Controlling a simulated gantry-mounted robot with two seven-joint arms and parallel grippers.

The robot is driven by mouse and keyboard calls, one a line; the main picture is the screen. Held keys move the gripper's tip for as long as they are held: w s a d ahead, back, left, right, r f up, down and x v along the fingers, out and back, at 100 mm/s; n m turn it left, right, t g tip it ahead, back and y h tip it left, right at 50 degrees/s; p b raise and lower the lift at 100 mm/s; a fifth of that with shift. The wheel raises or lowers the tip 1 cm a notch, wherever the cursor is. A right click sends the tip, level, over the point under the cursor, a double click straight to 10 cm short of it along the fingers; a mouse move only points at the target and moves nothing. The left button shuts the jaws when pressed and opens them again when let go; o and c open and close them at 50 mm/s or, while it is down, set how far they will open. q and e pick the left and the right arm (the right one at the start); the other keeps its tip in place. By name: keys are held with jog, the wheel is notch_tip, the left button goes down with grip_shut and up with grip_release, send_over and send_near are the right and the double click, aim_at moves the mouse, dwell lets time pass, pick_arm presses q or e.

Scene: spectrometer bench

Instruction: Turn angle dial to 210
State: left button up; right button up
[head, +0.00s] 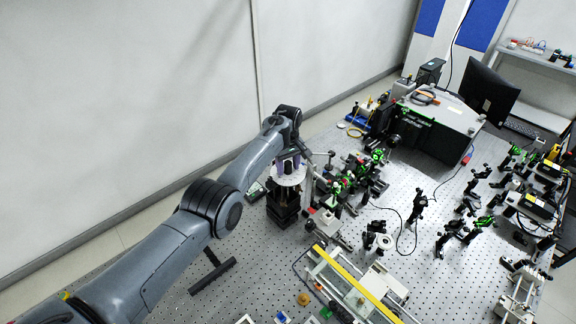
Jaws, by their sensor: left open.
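My left arm reaches in from the lower left, and its gripper (303,153) is over the far left part of the perforated bench. It is small here, and its open fingers are hard to make out. Just below the gripper a pale round disc (286,179) sits on a dark stepped stand (283,207); it looks like the angle dial. The arm's end partly covers the disc's top. I cannot tell whether the fingers touch it, and no scale or reading is legible. My right gripper is not in view.
Green and black optical mounts (352,178) crowd close to the right of the disc. A large grey instrument box (440,118) and a monitor (489,93) stand behind. A yellow-edged frame (352,285) lies at the front. The wall (130,110) is to the left.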

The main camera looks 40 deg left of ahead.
pick_arm(q)
grip_shut()
dwell(0.4)
jog(key=shift+m, duration=0.4)
